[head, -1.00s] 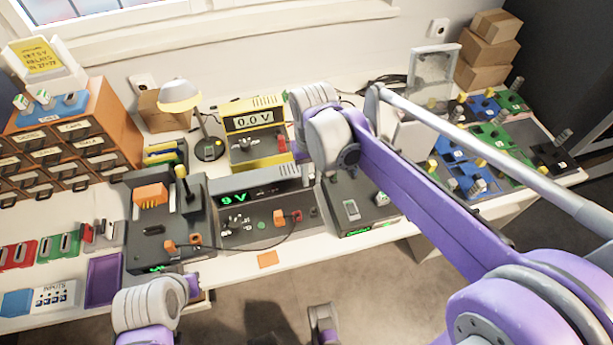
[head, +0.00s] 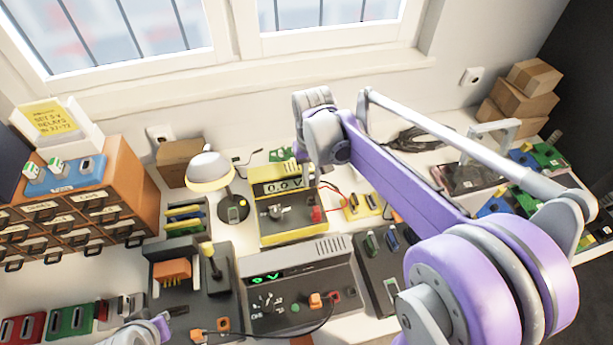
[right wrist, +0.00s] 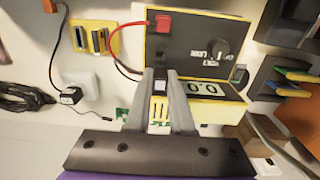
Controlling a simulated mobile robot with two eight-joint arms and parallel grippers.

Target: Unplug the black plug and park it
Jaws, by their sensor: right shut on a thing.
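My right gripper (right wrist: 161,75) is shut on a small dark block (right wrist: 160,86) with a pale face, held between the fingertips. I cannot tell for sure whether this block is the black plug. The fingers are over the yellow meter (head: 280,222), which also shows behind them in the right wrist view (right wrist: 205,105). In the head view the fingertips are hard to make out beneath the wrist. A black plug-like block (right wrist: 72,96) with a dark cord sits on a white plate (right wrist: 92,80). My left arm shows at the bottom left; its gripper is out of view.
A yellow board (right wrist: 93,38) with two modules lies beside the meter. A grey supply (head: 300,290) with an orange plug (head: 315,300) stands in front. A lamp (head: 209,170) and drawer cabinet (head: 75,220) are left. A cable coil (head: 415,140) lies at the back.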

